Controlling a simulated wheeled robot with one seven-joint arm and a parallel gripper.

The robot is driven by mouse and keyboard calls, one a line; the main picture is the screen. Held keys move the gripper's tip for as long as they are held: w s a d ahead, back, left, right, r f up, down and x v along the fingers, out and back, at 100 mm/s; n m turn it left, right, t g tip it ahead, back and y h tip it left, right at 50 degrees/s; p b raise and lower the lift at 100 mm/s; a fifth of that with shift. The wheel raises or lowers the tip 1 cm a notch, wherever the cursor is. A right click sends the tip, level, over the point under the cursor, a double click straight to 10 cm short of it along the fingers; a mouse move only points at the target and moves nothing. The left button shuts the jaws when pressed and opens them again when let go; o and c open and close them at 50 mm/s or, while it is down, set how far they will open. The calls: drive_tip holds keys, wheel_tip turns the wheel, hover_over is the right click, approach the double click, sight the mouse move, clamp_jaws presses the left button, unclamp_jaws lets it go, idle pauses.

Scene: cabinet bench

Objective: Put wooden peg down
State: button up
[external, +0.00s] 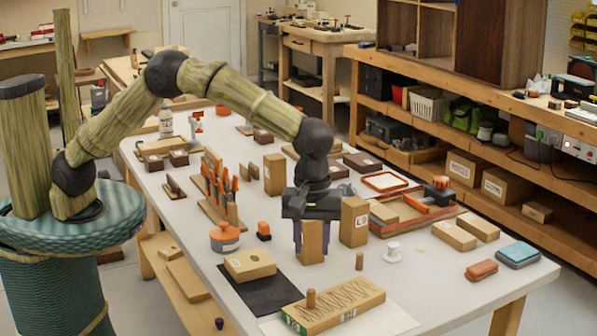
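My gripper (312,238) points straight down over the front middle of the table, with dark purple fingers. An upright light wooden block (312,244) stands in front of or between the fingers and hides the space there. I cannot tell whether the fingers hold anything. One small wooden peg (359,261) stands upright on the table, right of the gripper and apart from it. Another short wooden peg (311,298) stands upright at the left end of a long wooden box (340,308) near the front edge.
A taller wooden block (354,221) stands close right of my gripper. A white spool-like piece (392,253) is farther right. A light block (250,265) lies on a black mat (262,292).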

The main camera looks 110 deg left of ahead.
drive_tip(key=s+a+m+t, duration=0.1)
drive_tip(key=s+m, duration=0.9)
drive_tip(key=s, duration=0.5)
drive_tip(key=s+a+m+t, duration=0.1)
drive_tip(key=s+a+m, duration=0.1)
drive_tip(key=s+m, duration=0.8)
drive_tip(key=s, duration=0.6)
drive_tip(key=shift+a+r+t, duration=0.25)
drive_tip(key=shift+r+t, duration=0.05)
drive_tip(key=shift+r, duration=0.05)
drive_tip(key=o, duration=1.4)
drive_tip(key=shift+c, duration=0.2)
drive_tip(key=s+a+f+m+g+y+p, duration=0.55)
drive_tip(key=s+f+m+y, duration=0.2)
drive_tip(key=m+y, duration=0.4)
drive_tip(key=w+d+f+m+t+p, duration=0.2)
drive_tip(key=w+m+t, duration=0.2)
drive_tip(key=m+t, duration=0.4)
drive_tip(key=w+d+f+m+t+p, duration=0.2)
drive_tip(key=w+m+t, duration=0.3)
drive_tip(key=m+t, duration=0.3)
drive_tip(key=shift+w+f+m+t+p, duration=0.15)
drive_tip(key=shift+f+m+t+p, duration=0.2)
drive_tip(key=shift+f+p, duration=0.25)
